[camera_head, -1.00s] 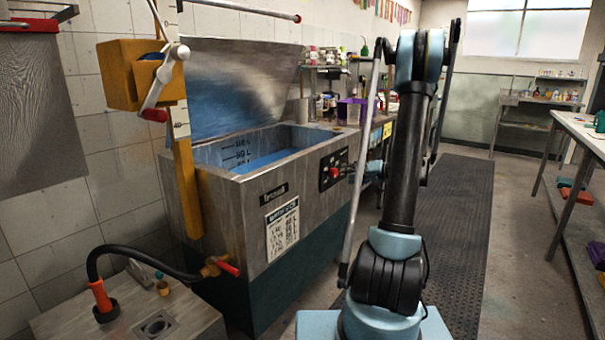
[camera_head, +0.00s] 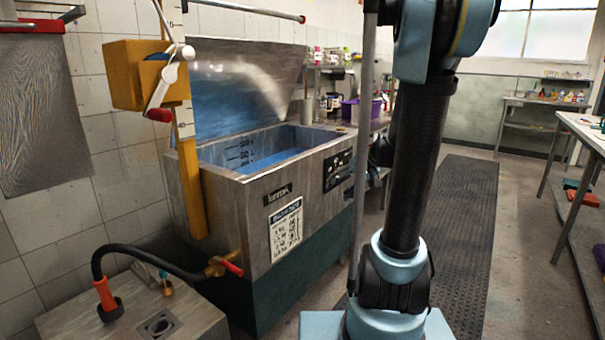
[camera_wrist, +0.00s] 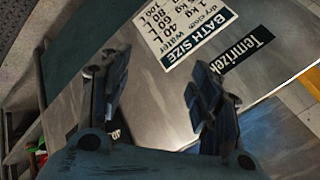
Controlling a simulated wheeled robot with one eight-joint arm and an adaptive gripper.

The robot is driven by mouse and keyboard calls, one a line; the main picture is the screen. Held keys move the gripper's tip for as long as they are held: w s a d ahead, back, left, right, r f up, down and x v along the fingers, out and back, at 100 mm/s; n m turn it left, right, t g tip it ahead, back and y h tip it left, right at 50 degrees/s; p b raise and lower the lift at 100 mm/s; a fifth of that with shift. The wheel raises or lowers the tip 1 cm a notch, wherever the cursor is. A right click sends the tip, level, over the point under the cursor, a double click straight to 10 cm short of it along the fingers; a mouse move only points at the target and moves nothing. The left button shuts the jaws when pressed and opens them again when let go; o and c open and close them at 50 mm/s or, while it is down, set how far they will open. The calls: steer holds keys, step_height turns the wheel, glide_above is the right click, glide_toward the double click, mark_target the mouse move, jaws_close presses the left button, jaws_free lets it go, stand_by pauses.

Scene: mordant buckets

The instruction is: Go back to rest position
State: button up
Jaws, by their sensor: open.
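My gripper (camera_wrist: 155,95) shows in the wrist view with its two dark fingers spread apart and nothing between them. Behind the fingers is the front of the metal dye bath (camera_wrist: 165,120), with its white bath size label (camera_wrist: 190,32) and dark name plate (camera_wrist: 247,52). In the head view my arm stands upright at centre right, and my gripper is not visible there. The dye bath (camera_head: 240,215) stands left of my arm with its lid (camera_head: 240,90) raised and blue liquid (camera_head: 270,157) inside.
A low metal block (camera_head: 200,318) with a black hose (camera_head: 145,254) is at front left. A brass tap with a red handle (camera_head: 232,268) sticks out from the bath. A dark floor mat (camera_head: 465,235) runs down the aisle. A table (camera_head: 590,130) stands at right.

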steer(key=s+d+f+h, duration=0.2)
steer(key=s, duration=0.6)
steer(key=s+d+f+g+h, duration=0.1)
steer(key=s+d+f+h, duration=0.1)
steer(key=s, duration=0.6)
steer(key=s+d+f+h, duration=0.1)
steer(key=s+f+h, duration=0.2)
steer(key=s, duration=0.5)
steer(key=shift+s+d+f+g, duration=0.25)
steer(key=shift+s+d+g, duration=0.1)
steer(key=shift+d+g, duration=0.05)
